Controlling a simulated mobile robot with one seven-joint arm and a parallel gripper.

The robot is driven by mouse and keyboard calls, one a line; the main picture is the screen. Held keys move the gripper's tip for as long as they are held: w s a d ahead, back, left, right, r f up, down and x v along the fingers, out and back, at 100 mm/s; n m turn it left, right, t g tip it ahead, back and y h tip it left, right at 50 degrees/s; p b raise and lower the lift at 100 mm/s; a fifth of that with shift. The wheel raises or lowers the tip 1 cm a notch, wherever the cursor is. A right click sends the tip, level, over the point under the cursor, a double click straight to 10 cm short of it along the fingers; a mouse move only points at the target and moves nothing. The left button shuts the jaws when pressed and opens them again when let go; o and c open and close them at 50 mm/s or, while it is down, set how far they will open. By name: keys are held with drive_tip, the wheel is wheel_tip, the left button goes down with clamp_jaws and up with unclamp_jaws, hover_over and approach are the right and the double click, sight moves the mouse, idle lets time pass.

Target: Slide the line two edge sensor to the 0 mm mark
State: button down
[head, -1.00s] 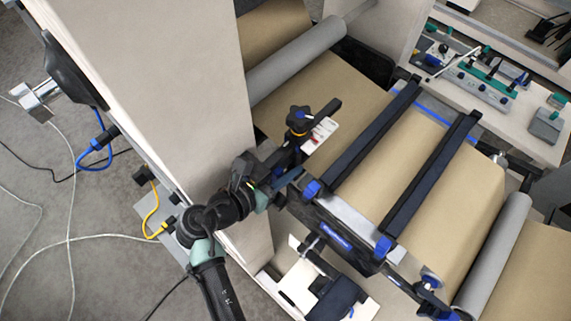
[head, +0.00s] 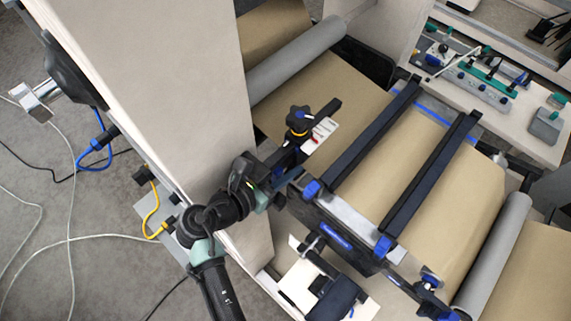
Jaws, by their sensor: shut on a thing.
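A dark edge sensor (head: 296,140) with a round black star knob and a yellow ring sits at the left edge of the brown kraft web (head: 335,88). A white scale plate (head: 322,135) with small red markings lies just right of the knob. The marks are too small to read. My gripper (head: 271,175) reaches in from the lower left and is shut on the near end of the sensor. The fingertips and the grasped part are largely hidden by the gripper body and dark parts.
Two dark bars (head: 432,180) with blue ends cross the web to the right. A tall pale frame panel (head: 165,90) stands close left of my arm. Grey rollers (head: 297,65) lie behind and at right. A bench (head: 500,95) holds small parts at upper right.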

drive_tip(key=shift+d, duration=0.1)
drive_tip(key=shift+w+d+r+p, duration=0.2)
drive_tip(key=shift+w+d+p, duration=0.2)
drive_tip(key=shift+p, duration=0.2)
drive_tip(key=shift+w+d+f, duration=0.15)
drive_tip(key=shift+w+f, duration=0.05)
drive_tip(key=shift+w, duration=0.05)
drive_tip(key=c, duration=0.7)
unclamp_jaws()
drive_tip(key=b+v, duration=0.2)
drive_tip(key=v, duration=1.1)
drive_tip(key=shift+b, duration=0.35)
